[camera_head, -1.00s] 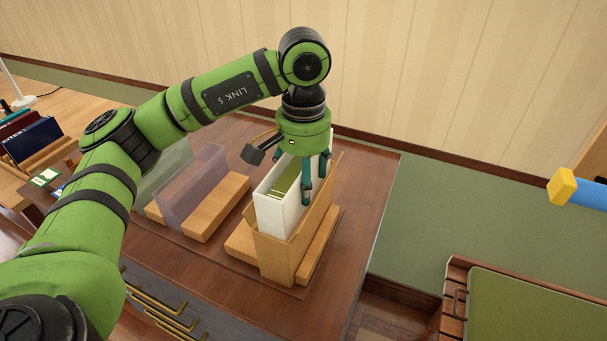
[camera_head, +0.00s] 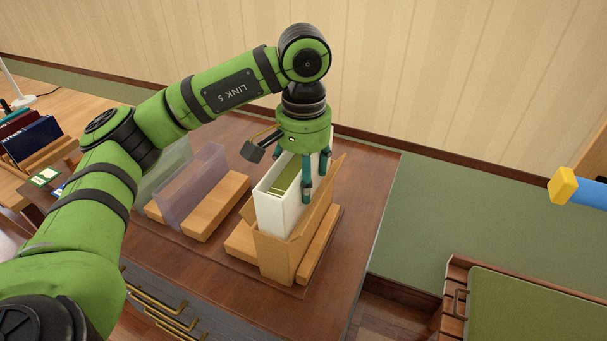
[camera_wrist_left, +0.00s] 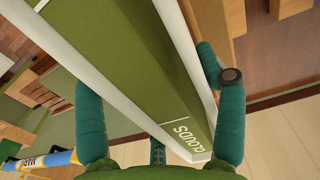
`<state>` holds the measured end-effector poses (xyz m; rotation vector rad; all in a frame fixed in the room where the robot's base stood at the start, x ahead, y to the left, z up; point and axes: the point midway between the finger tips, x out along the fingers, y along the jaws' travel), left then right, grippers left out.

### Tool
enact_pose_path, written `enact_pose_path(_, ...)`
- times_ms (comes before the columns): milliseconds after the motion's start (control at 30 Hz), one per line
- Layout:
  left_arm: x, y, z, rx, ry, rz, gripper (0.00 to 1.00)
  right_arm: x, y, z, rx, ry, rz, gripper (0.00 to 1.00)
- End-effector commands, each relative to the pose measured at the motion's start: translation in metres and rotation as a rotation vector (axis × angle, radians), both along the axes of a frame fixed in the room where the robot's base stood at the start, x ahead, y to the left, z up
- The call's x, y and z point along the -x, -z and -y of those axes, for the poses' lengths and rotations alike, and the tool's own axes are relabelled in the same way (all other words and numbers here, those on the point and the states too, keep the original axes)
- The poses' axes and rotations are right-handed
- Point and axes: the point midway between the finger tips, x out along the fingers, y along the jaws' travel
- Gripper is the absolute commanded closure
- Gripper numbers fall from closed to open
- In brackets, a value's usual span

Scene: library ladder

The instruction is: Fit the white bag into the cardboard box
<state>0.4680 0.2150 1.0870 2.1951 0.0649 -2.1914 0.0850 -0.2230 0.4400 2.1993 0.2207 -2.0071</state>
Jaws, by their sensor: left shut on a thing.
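The white bag (camera_head: 283,210) looks like a stiff, upright white case around a green block. It stands partly inside the open cardboard box (camera_head: 278,258), its upper part rising above the rim. My left gripper (camera_head: 312,178) is above it, shut on its upper part, with fingers on either side. In the left wrist view the white bag (camera_wrist_left: 173,50) lies between the fingers (camera_wrist_left: 160,120), and its green face reads "CLOUDS". Its lower end is hidden inside the box. My right gripper is not in view.
The box stands between wooden blocks (camera_head: 319,245) on a brown cabinet top (camera_head: 372,175). A clear upright panel (camera_head: 190,185) and another wooden block (camera_head: 217,207) stand to the left. A blue bar with a yellow end (camera_head: 562,187) is at the right edge. The cabinet top's right side is clear.

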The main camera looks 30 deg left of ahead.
Motion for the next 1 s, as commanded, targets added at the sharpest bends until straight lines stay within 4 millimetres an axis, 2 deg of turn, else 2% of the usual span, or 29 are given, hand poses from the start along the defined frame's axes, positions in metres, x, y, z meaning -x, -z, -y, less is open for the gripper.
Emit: enact_pose_path(1000,0.0,-0.042,0.0,0.001,0.0,0.002,0.67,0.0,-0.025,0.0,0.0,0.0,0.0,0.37)
